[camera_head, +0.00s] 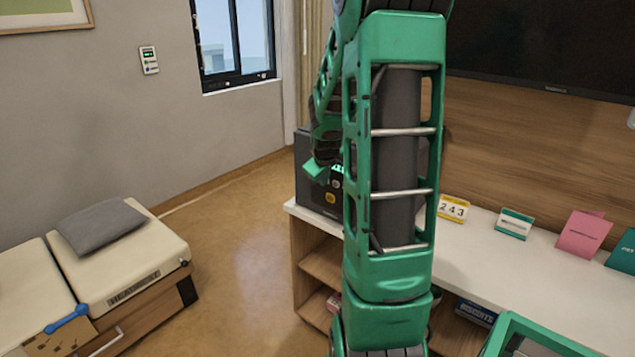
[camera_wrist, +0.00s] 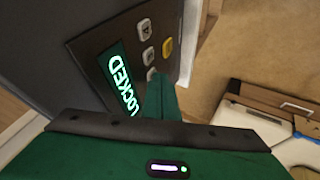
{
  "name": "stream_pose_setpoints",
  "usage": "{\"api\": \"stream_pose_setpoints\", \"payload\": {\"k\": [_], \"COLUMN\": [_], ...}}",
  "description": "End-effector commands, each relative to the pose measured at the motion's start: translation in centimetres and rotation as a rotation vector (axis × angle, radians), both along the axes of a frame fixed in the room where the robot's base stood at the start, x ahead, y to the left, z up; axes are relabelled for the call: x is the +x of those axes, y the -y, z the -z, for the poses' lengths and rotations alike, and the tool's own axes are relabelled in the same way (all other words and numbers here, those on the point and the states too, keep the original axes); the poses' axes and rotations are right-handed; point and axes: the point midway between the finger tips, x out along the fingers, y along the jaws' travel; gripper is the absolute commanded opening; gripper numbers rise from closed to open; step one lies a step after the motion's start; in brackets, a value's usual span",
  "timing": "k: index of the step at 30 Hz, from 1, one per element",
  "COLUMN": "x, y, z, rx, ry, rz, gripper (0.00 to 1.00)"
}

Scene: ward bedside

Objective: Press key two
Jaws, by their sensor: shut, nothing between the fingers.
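A dark grey safe (camera_head: 308,168) stands at the left end of the white counter, partly hidden behind my arm. In the wrist view its keypad panel (camera_wrist: 95,58) has a display (camera_wrist: 122,85) reading "LOCKED". Several keys show: a grey key (camera_wrist: 145,29), another grey key (camera_wrist: 148,55), a yellow key (camera_wrist: 167,47) and a partly covered grey key (camera_wrist: 151,73). Their markings are too small to read surely. My gripper (camera_wrist: 160,88) is shut and empty, its tip at or just over the partly covered key; contact cannot be told. It also shows before the safe in the head view (camera_head: 317,173).
A yellow-edged card reading "243" (camera_head: 453,209), a green-edged card (camera_head: 515,224) and a pink card (camera_head: 584,234) stand on the counter (camera_head: 478,258). A green-framed box (camera_head: 535,338) is at the lower right. A bed (camera_head: 120,262) stands left; the floor between is clear.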

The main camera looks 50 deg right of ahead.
Motion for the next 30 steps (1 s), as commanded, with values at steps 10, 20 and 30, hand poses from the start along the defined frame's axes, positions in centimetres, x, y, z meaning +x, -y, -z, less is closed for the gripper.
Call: {"api": "stream_pose_setpoints", "payload": {"k": [10, 20, 30], "x": [0.0, 0.0, -0.2], "y": [0.5, 2.1, 0.9], "z": [0.0, -0.1, -0.2], "rx": [0.0, -0.006, -0.007], "ry": [0.0, 0.002, 0.003], "rz": [0.001, 0.008, 0.01], "gripper": [0.0, 0.0, 0.0]}}
